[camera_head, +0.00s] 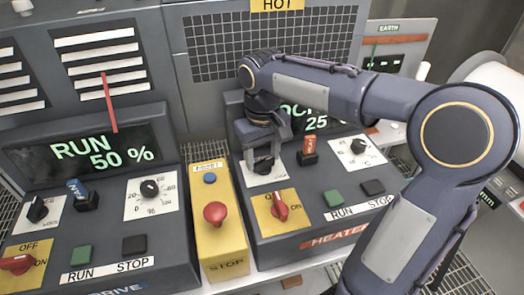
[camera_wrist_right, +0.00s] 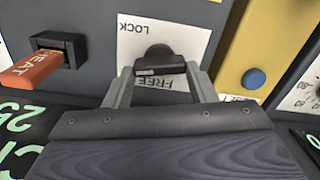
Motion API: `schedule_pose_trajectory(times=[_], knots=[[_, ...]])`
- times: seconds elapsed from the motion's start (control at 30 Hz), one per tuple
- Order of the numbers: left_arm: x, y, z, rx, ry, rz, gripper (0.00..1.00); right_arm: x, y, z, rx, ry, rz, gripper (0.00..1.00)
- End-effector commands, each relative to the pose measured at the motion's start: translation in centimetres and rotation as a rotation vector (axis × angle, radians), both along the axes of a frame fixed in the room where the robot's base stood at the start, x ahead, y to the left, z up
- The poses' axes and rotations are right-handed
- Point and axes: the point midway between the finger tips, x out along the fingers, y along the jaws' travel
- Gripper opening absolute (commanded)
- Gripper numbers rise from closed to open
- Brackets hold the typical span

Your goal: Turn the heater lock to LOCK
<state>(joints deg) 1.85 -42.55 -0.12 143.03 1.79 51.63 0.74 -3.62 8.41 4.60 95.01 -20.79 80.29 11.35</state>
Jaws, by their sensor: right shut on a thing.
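The heater lock is a dark knob (camera_wrist_right: 158,56) on a white label plate (camera_wrist_right: 190,38) that reads LOCK and FREE, upside down in the wrist view. The plate (camera_head: 278,174) also shows in the head view, on the heater panel. My right gripper (camera_head: 263,164) reaches down onto the knob from above. In the wrist view its fingers (camera_wrist_right: 159,84) are at both sides of the knob's bar, shut on it. The bar lies nearly level there, just above the word FREE. I cannot tell which end is its pointer. My left gripper is not in view.
An orange HEAT key (camera_head: 308,147) stands close right of the gripper. A red switch (camera_head: 281,206) on yellow is below it. A yellow stop box (camera_head: 216,230) with a red button stands left. The heater display (camera_head: 318,118) is partly hidden by my arm.

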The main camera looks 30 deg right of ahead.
Motion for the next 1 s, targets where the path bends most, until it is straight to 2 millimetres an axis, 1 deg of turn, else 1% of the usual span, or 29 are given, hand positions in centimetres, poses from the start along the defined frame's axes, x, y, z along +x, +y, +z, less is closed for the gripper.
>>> schedule_pose_trajectory(times=[0.2,0.4,0.63,1.0], knots=[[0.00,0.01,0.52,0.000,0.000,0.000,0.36,0.05,-0.09,0.19,-0.001,-0.003,-0.143,0.28],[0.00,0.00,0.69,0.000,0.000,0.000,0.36,0.06,-0.17,0.15,0.000,-0.004,-0.227,0.28],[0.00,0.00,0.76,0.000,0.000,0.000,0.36,0.06,-0.20,0.11,0.000,-0.004,-0.267,0.28],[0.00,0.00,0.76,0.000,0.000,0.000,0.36,0.07,-0.22,0.11,0.000,-0.005,-0.273,0.28]])
